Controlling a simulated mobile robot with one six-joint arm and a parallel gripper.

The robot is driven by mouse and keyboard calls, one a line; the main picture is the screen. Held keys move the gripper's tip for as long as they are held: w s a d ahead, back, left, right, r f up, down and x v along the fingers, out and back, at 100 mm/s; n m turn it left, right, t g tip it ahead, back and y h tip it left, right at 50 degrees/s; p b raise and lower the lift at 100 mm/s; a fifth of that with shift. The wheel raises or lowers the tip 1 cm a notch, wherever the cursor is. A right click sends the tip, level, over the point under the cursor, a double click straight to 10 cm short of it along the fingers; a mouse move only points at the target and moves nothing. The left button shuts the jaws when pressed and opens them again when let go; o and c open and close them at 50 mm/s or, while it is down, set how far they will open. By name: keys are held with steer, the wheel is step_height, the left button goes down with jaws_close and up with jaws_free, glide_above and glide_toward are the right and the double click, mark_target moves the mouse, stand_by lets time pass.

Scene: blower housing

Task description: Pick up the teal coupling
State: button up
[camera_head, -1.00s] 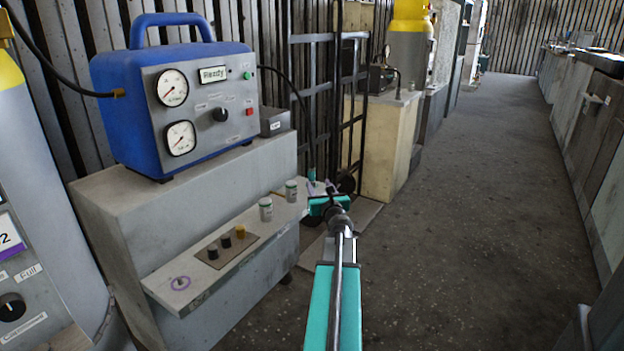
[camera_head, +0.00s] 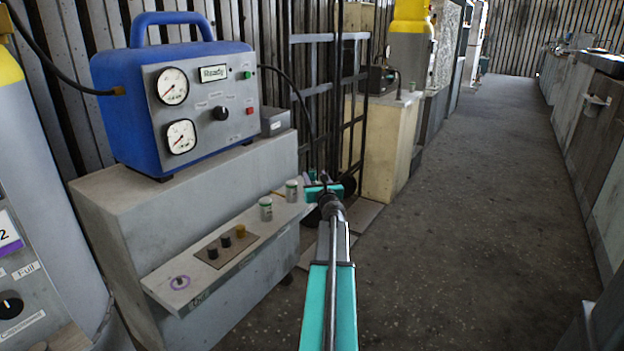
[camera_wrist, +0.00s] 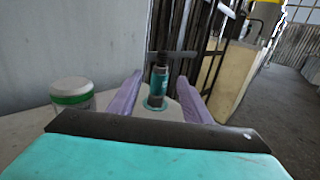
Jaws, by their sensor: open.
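The teal coupling (camera_wrist: 158,82) stands upright at the far end of the shelf in the wrist view. It has a dark crosspiece on top and a teal ring at its foot. My gripper (camera_wrist: 159,88) is open, with its two purple fingers pointing toward the coupling, which appears between them with gaps on both sides. In the head view my gripper (camera_head: 311,179) is at the shelf's far end. The coupling is mostly hidden or too small to make out there.
Two white-and-green jars (camera_head: 265,209) stand on the narrow shelf (camera_head: 215,293); one jar (camera_wrist: 72,100) is left of my gripper. A plate with dark and yellow fittings (camera_head: 226,242) lies nearer. A blue gauge unit (camera_head: 200,130) sits above. The floor to the right is clear.

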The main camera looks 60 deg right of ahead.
mark_target(313, 165)
stand_by(0.3)
steer(key=shift+b+x, duration=0.55)
steer(key=shift+x, duration=2.05)
jaws_close()
steer(key=shift+r, duration=0.1)
steer(key=shift+r+p, duration=1.05)
steer(key=shift+r, duration=0.4)
steer(key=w+a+r+p+v, duration=0.1)
steer(key=r+p+v, duration=0.1)
steer(key=v, duration=1.4)
steer(key=shift+p, duration=0.45)
steer(key=shift+a, duration=0.1)
steer(key=shift+r, duration=0.15)
